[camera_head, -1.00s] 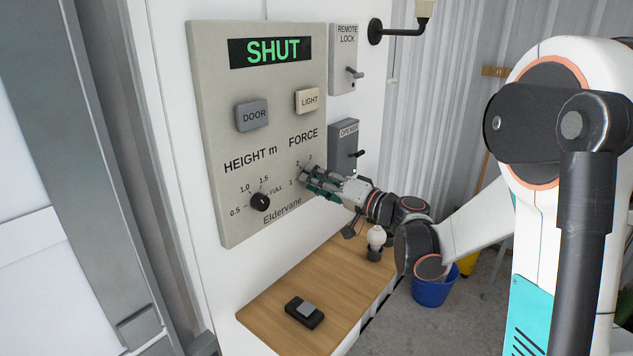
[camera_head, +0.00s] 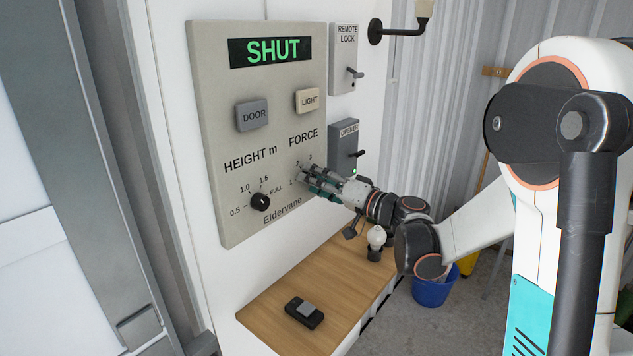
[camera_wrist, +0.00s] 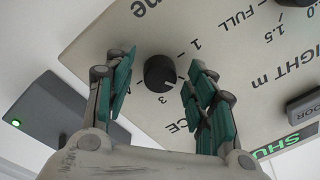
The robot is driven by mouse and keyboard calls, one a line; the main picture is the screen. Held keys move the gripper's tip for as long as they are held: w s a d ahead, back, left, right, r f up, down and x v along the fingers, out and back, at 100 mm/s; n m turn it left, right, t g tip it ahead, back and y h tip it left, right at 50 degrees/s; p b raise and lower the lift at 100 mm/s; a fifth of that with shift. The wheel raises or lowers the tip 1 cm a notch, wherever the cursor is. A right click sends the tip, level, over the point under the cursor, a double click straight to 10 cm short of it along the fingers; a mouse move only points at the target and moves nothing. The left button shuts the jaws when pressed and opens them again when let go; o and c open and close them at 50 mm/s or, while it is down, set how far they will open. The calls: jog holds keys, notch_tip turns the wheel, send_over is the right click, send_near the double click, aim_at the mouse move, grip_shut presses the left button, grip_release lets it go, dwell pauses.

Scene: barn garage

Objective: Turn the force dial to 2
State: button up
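The force dial (camera_wrist: 159,72) is a small round black knob on the beige Eldervane panel (camera_head: 215,180). In the wrist view it sits between the two teal-padded fingers of my gripper (camera_wrist: 163,66), with a gap showing on both sides. My gripper is open around it. The numbers 1 and 3 show beside the dial; the right finger seems to cover the 2. A pale mark shows on the knob's lower right edge, but I cannot tell exactly which number it points at. In the head view my gripper (camera_head: 308,178) hides the dial below the FORCE label (camera_head: 303,138).
The height dial (camera_head: 260,202) is left of my gripper. The DOOR button (camera_head: 252,115), LIGHT button (camera_head: 307,100) and SHUT display (camera_head: 271,50) are above. The opener box (camera_head: 343,140) is close at right. A remote (camera_head: 305,312) and a bulb (camera_head: 376,238) are on the wooden shelf (camera_head: 265,308).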

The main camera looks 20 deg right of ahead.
jog(key=v, duration=1.2)
dwell(0.3)
